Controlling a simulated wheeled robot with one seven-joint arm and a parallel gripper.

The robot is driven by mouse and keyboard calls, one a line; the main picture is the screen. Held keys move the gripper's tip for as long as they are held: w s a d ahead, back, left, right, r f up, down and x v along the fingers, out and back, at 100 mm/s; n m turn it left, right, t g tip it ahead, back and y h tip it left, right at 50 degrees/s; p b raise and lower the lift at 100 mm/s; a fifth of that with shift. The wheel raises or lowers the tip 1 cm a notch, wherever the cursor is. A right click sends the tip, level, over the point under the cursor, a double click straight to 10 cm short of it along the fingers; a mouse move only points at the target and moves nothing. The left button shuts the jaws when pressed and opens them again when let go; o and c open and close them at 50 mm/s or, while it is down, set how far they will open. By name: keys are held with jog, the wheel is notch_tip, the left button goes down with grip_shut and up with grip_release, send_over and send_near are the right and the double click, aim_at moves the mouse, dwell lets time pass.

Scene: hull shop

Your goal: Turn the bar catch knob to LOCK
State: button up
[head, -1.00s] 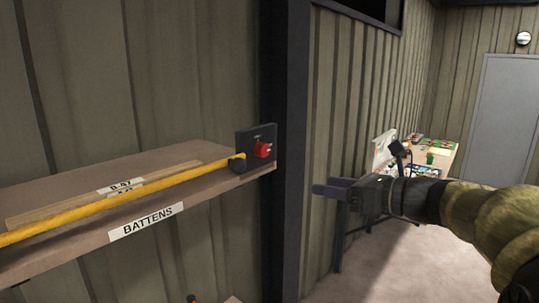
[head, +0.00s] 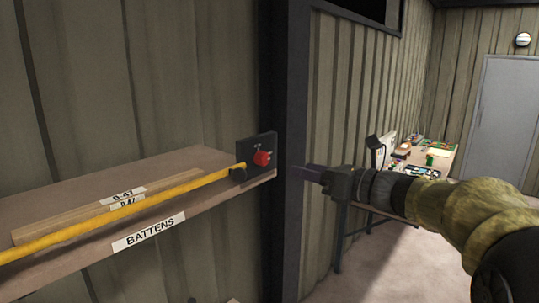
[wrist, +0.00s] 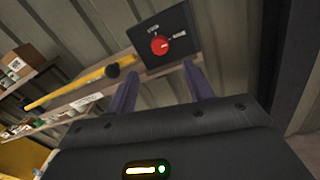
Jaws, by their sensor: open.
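The bar catch knob (head: 262,158) is red and sits on a dark square plate (head: 243,151) at the right end of the shelf. In the wrist view the red knob (wrist: 159,45) is on the dark plate (wrist: 180,23), with small white markings too small to read. The yellow bar (head: 130,213) runs along the shelf front and has a black end (head: 238,174) beside the plate. My gripper (head: 300,173) is right of the knob, apart from it. In the wrist view its two fingers (wrist: 160,85) are open and empty, pointing towards the plate.
The shelf (head: 205,202) labelled BATTENS holds pale battens (head: 80,220) behind the bar. A dark post (head: 286,100) stands just right of the plate. A cluttered table (head: 447,160) and a grey door (head: 507,120) are at the back right.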

aim_at(266, 160)
jog(key=p+x, duration=0.4)
jog(key=x, duration=0.6)
jog(key=shift+a+r, duration=0.1)
jog(key=shift+w+a, duration=0.3)
jog(key=shift+a, duration=0.1)
jog(key=shift+c, duration=0.2)
jog(key=c, duration=0.9)
